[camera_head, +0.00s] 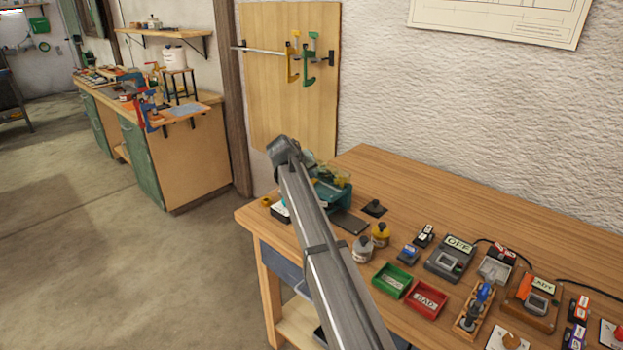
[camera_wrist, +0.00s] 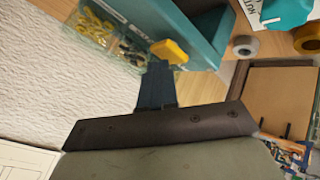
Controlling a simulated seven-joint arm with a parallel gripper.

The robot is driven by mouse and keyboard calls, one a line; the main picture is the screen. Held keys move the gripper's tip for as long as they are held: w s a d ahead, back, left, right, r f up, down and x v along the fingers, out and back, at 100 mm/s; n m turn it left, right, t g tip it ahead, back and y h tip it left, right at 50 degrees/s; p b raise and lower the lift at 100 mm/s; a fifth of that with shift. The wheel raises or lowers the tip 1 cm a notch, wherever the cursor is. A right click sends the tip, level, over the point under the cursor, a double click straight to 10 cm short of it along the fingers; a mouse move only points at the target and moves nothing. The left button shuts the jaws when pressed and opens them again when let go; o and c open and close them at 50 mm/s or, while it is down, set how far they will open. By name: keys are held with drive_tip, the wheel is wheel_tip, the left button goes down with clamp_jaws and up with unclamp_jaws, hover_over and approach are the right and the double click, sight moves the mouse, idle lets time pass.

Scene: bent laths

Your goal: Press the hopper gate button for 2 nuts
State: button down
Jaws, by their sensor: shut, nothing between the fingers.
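The hopper stands at the left end of the workbench, with a teal body (camera_head: 335,196) and a clear bin (camera_head: 333,173). In the wrist view the clear bin (camera_wrist: 104,32) holds yellowish and dark nuts, beside the teal body (camera_wrist: 190,30). A yellow block (camera_wrist: 170,51), which looks like the gate button, sticks out at the hopper's edge. My gripper (camera_wrist: 158,70) is shut and empty, its dark blue fingertips right by the yellow block. I cannot tell whether they touch it. In the head view my arm hides the fingers and part of the hopper.
A grey ring (camera_wrist: 246,46) and a white label lie near the hopper. Two small jars (camera_head: 380,235), a green tray (camera_head: 392,281) and a red tray (camera_head: 425,298) stand to the right. The bench's back strip (camera_head: 440,195) is clear.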

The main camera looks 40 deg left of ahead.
drive_tip(key=shift+f, duration=0.2)
drive_tip(key=shift+r, duration=0.15)
idle(0.4)
drive_tip(key=shift+r, duration=1.05)
drive_tip(key=shift+r, duration=0.15)
drive_tip(key=shift+r, duration=2.35)
idle(0.5)
wheel_tip(320, 180, up, 4)
drive_tip(key=shift+f, duration=0.1)
drive_tip(key=shift+f, duration=0.2)
idle(0.4)
